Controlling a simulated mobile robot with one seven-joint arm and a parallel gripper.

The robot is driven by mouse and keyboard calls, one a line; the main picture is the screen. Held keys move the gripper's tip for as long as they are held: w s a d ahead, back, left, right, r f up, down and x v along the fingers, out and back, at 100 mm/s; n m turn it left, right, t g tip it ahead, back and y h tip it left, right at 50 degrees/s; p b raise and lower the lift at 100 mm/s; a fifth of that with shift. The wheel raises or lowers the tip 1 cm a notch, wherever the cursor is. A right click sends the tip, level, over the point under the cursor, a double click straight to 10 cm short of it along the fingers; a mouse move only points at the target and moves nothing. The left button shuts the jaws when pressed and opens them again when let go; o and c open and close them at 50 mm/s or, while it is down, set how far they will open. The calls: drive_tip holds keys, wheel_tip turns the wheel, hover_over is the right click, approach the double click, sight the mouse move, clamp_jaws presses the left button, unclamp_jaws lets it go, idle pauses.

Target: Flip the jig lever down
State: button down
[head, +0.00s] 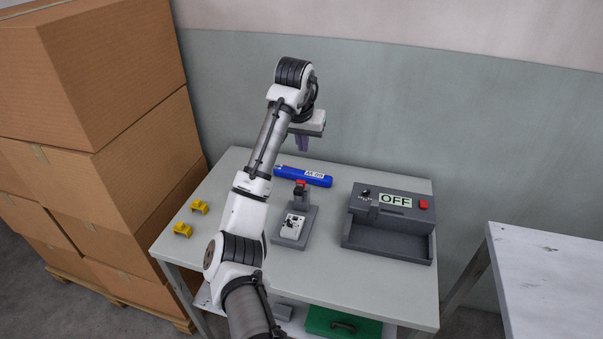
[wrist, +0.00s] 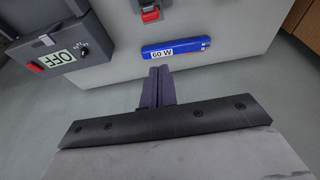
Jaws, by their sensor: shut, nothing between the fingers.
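The grey jig (head: 284,238) stands on the middle of the table. At its back is a dark upright part with a red-tipped lever (head: 300,184), which seems raised; its exact angle is hard to tell. The red part (wrist: 150,14) also shows at the top edge of the wrist view. My gripper (head: 298,158) hangs above the back of the table, apart from the jig and beyond the lever. Its purple fingers (wrist: 158,72) are together with nothing between them.
A blue bar (head: 318,182) labelled 60 W lies behind the jig, near the fingers in the wrist view. A grey box (head: 388,246) reading OFF stands at right. Two yellow pieces (head: 199,206) lie at left. Stacked cartons (head: 130,150) stand beyond the left edge.

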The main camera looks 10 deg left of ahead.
sight(299, 194)
drive_tip(key=shift+s+f+p, duration=0.15)
drive_tip(key=shift+f+p, duration=0.1)
drive_tip(key=shift+f, duration=1.3)
drive_tip(key=shift+s+f+p, duration=0.2)
drive_tip(key=shift+f, duration=1.4)
drive_tip(key=shift+s+f+p, duration=0.15)
drive_tip(key=shift+f+p, duration=0.1)
drive_tip(key=shift+f, duration=1.3)
